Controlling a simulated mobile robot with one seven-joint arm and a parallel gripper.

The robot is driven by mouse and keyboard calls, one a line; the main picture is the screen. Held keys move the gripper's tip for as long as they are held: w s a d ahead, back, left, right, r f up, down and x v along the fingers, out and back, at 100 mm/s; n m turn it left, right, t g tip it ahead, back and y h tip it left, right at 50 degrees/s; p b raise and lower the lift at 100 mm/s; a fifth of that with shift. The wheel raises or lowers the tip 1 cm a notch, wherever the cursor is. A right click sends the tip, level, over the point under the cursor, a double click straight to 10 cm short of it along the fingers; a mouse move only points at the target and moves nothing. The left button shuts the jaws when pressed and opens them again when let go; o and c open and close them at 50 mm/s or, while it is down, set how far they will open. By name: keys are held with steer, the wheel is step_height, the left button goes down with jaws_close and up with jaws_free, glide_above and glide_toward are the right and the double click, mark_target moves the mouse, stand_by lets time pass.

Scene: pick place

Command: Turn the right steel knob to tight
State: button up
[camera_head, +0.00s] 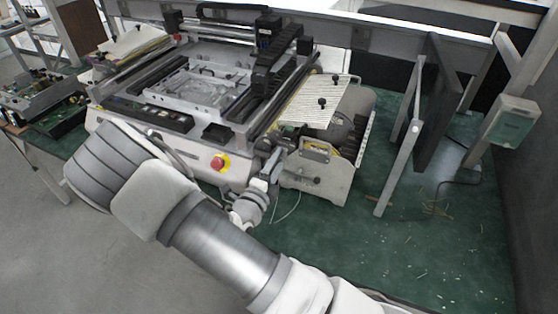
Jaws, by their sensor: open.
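My gripper (271,158) is at the front right corner of the white bench machine (205,168), pointing up and away from my wrist. It is open; its fingertips are small and overlap the dark parts there, so I cannot tell whether anything lies between them. No steel knob stands out clearly. Small dark knobs show on the side unit's front plate (325,184), just right of the gripper. A dark knob (322,103) stands on the ribbed plate (308,112) above. The gripper and wrist hide part of the machine's corner.
A red stop button (218,162) on a yellow base is left of the gripper. A grey upright frame (400,150) stands on the green bench top (430,245) at the right. Circuit boards (50,100) lie far left.

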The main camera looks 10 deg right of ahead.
steer(key=shift+w+d, duration=0.3)
steer(key=shift+w, duration=0.1)
jaws_close()
stand_by(0.4)
steer(key=shift+m+p, duration=0.6)
steer(key=shift+m, duration=2.3)
jaws_free()
